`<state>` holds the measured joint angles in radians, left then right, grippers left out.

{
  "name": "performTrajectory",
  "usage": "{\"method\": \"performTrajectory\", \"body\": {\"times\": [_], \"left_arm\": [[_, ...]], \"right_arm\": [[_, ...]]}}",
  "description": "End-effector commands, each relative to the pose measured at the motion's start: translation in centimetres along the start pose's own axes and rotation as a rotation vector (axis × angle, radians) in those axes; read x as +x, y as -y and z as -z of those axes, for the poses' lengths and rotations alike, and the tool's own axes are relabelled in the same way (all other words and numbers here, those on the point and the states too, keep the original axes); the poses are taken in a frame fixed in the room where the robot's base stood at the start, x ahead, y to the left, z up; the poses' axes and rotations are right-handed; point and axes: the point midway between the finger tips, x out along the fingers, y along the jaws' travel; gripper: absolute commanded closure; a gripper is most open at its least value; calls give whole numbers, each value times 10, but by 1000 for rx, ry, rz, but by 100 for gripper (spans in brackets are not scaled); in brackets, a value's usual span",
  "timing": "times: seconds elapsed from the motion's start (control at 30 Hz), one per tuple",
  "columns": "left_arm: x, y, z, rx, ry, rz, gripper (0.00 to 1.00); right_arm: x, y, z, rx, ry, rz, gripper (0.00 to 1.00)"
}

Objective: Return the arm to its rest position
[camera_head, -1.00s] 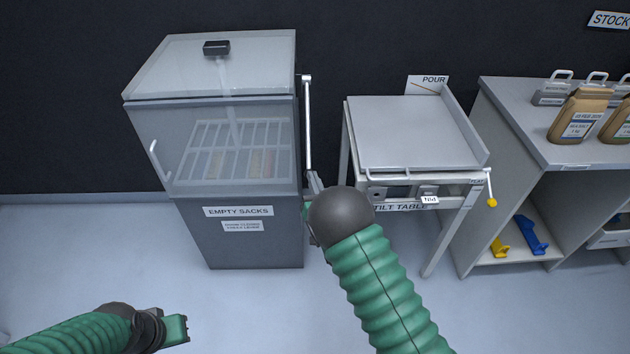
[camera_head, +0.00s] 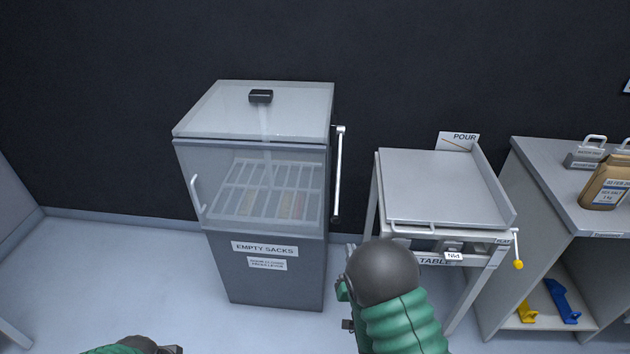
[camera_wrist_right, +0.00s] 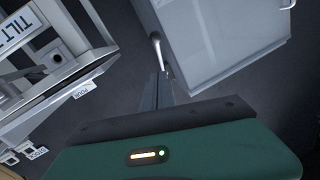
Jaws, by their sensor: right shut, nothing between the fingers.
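My right gripper (camera_head: 350,258) is in front of the gap between the grey sack cabinet (camera_head: 265,275) and the tilt table (camera_head: 435,185). Its dark wrist ball hides most of it in the head view. In the right wrist view its fingers (camera_wrist_right: 159,88) are together and empty, pointing toward the cabinet's side lever (camera_wrist_right: 156,48). In the head view the lever (camera_head: 338,175) stands upright on the cabinet's right side, above the gripper. Of my left arm only a green and dark piece shows at the bottom left edge; the left fingertips are not clearly visible.
The cabinet's clear front has a handle (camera_head: 195,195) and a rack (camera_head: 265,190) behind it. The tilt table has a yellow-knobbed lever (camera_head: 518,264). A shelf unit (camera_head: 560,170) at right carries a brown salt bag (camera_head: 606,184). Floor (camera_head: 120,270) left of the cabinet is clear.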

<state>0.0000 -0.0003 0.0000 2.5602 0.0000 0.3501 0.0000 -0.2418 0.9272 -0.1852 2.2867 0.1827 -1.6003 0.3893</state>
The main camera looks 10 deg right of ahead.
Motion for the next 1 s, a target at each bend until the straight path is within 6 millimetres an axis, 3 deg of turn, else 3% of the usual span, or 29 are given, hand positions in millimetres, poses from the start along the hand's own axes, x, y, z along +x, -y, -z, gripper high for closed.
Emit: {"method": "performTrajectory", "body": {"times": [0.17,0.27,0.43,0.67,0.77,0.8,0.83,1.0], "left_arm": [[0,0,0,0,0,0,100],[0,0,0,0,0,0,100],[0,0,0,0,0,0,100],[0,0,0,0,0,0,100],[0,0,0,0,0,0,100],[-8,0,2,0,1,0,100],[-29,0,6,0,2,0,100],[-84,0,20,0,-1,0,100]], "right_arm": [[0,-8,-4,0,179,-73,100],[-18,-12,-13,-17,410,-123,100],[-85,-13,-24,-81,793,-143,100],[-183,-14,-19,-182,1159,-120,100],[-226,-17,-11,-227,1294,-108,100],[-240,-16,0,-241,1337,-106,100],[-237,-11,19,-239,1333,-106,100],[-237,2,72,-236,1334,-107,100]]}}
